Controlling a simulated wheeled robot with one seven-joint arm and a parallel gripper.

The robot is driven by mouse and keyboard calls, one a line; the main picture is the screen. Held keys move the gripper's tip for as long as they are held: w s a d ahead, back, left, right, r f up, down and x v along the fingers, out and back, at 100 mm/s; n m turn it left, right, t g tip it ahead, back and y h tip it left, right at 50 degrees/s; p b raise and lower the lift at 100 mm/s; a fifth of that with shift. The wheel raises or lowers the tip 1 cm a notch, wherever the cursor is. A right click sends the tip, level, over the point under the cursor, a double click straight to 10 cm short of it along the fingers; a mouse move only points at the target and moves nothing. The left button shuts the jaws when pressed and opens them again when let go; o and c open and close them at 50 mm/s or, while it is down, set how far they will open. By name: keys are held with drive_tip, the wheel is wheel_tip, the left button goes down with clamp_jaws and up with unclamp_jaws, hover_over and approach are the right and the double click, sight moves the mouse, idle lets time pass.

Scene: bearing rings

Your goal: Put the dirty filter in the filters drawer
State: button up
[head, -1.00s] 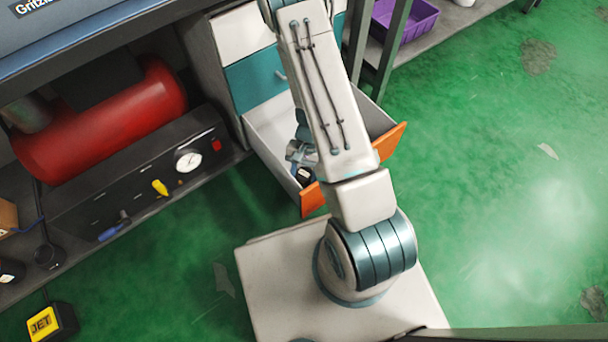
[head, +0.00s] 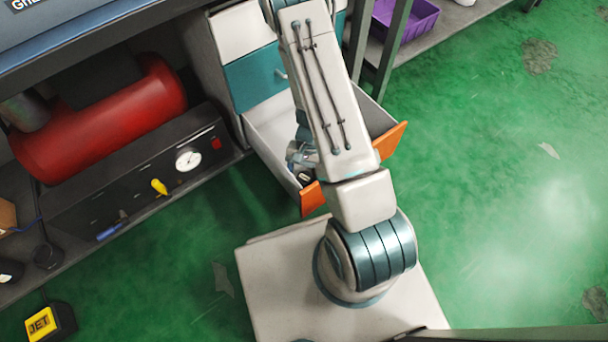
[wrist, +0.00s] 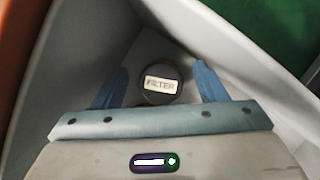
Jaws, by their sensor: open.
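The filter (wrist: 161,70), a dark round piece with a white label reading FILTER, lies inside the open drawer, near a corner, in the wrist view. My gripper (wrist: 161,88) is open, with one blue finger on each side of the filter; I cannot tell whether they touch it. The open drawer (head: 268,122) has pale walls and an orange front, and my gripper reaches down into it in the head view. My arm hides much of the drawer's inside there.
A teal closed drawer (head: 256,78) is above the open one. A red tank (head: 100,118) and a panel with a gauge (head: 188,159) stand to the left. A purple bin (head: 408,18) sits at the upper right. Green floor on the right is clear.

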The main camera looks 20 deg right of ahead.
drive_tip(key=p+v, duration=0.5)
drive_tip(key=v, duration=0.8)
drive_tip(key=s+a+r+n+t, duration=0.1)
drive_tip(key=a+r+n, duration=0.1)
drive_tip(key=r, duration=0.6)
drive_tip(key=s+a+r+n+t, duration=0.1)
drive_tip(key=a+r, duration=0.1)
drive_tip(key=r, duration=0.6)
drive_tip(key=s+r+n+t+h, duration=0.2)
drive_tip(key=s+r+n, duration=0.2)
drive_tip(key=s+r, duration=0.5)
wheel_tip(320, 180, up, 3)
drive_tip(key=shift+d+r+t+h, duration=0.15)
drive_tip(key=shift+d+t+h, duration=0.15)
drive_tip(key=shift+d+t, duration=0.1)
